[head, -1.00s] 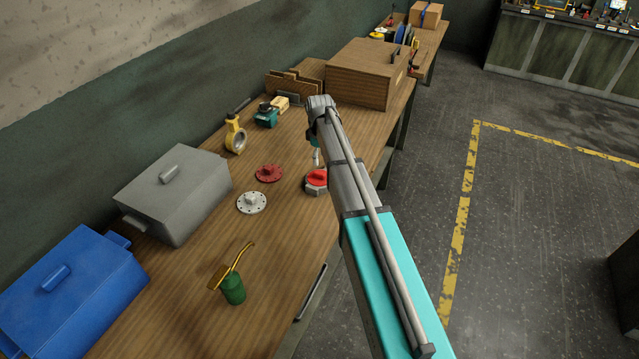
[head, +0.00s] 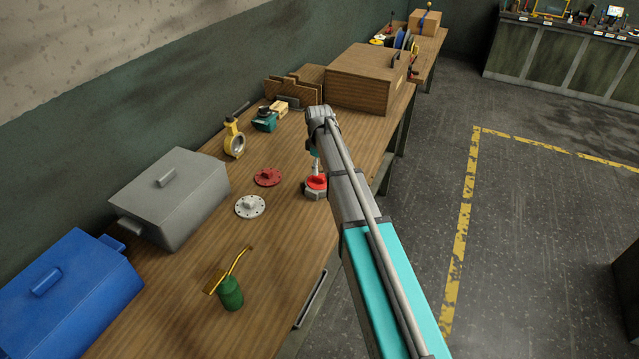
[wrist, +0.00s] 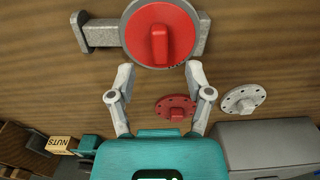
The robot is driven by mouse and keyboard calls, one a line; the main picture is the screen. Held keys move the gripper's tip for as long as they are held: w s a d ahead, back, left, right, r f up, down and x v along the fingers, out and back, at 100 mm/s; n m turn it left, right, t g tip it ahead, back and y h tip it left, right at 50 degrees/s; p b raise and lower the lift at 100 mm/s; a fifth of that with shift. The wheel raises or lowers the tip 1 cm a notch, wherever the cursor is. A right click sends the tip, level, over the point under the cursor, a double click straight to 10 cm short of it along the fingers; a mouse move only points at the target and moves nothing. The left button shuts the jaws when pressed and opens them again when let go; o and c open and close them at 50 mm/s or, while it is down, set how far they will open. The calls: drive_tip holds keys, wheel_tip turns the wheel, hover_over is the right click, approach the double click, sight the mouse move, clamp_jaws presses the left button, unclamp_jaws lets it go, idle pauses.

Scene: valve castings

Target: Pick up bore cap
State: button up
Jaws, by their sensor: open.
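A round red cap with a raised grip, which looks like the bore cap (head: 316,182), sits on a grey casting (head: 313,194) near the bench's front edge. In the wrist view the red cap (wrist: 178,30) lies beyond the fingertips, with the grey casting (wrist: 101,33) showing at both sides. My gripper (wrist: 159,72) is open and empty, its two fingers spread just short of the cap's near edge. In the head view my arm partly covers the cap and most of my gripper.
A red flange (head: 267,177) and a pale flange (head: 250,206) lie to the left. A green oil can (head: 230,293) and grey case (head: 176,197) stand nearer.

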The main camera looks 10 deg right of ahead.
sight(319, 177)
drive_tip(key=shift+f+b, duration=2.3)
drive_tip(key=shift+f, duration=0.2)
clamp_jaws()
